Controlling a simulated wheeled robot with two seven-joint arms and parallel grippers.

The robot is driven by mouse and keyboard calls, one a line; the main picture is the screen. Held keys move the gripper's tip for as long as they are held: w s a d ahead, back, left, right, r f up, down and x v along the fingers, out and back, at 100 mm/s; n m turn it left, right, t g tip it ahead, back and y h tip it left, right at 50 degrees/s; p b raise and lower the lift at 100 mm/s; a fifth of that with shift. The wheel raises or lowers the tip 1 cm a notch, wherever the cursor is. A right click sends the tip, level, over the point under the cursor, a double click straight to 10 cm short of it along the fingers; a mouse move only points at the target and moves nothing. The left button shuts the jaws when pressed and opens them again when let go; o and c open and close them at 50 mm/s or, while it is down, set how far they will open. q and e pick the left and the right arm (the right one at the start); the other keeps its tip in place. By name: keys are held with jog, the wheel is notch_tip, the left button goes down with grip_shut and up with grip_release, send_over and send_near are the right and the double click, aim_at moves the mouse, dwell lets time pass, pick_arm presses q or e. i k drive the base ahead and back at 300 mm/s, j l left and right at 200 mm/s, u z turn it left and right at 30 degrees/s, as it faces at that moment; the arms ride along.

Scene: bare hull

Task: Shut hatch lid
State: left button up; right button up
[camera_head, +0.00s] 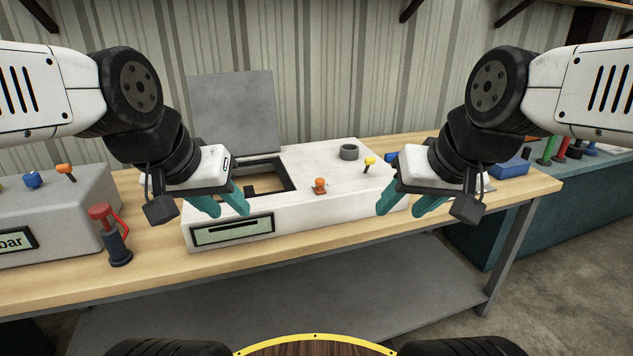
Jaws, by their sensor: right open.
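The hatch lid (234,108) is a grey square panel. It stands upright at the back of a black-framed opening (290,175) in a white box (330,158) on the workbench. My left gripper (229,208) is in front of the opening's left part, with its teal fingers spread apart and nothing between them. My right gripper (400,206) hangs by the box's right front side, fingers apart and empty. Neither gripper appears to touch the lid. Part of the opening is hidden behind my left gripper.
The box top carries an orange switch (320,186), a yellow-topped lever (368,164) and a dark ring (349,151). A red-handled tool (112,236) stands to the left, near a grey box (60,212). The wooden bench (320,246) is clear along its front edge.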

aim_at(236, 112)
jog(key=j+z, duration=0.3)
jog(key=j, duration=0.8)
jog(key=j+z, duration=0.35)
jog(key=j, duration=0.75)
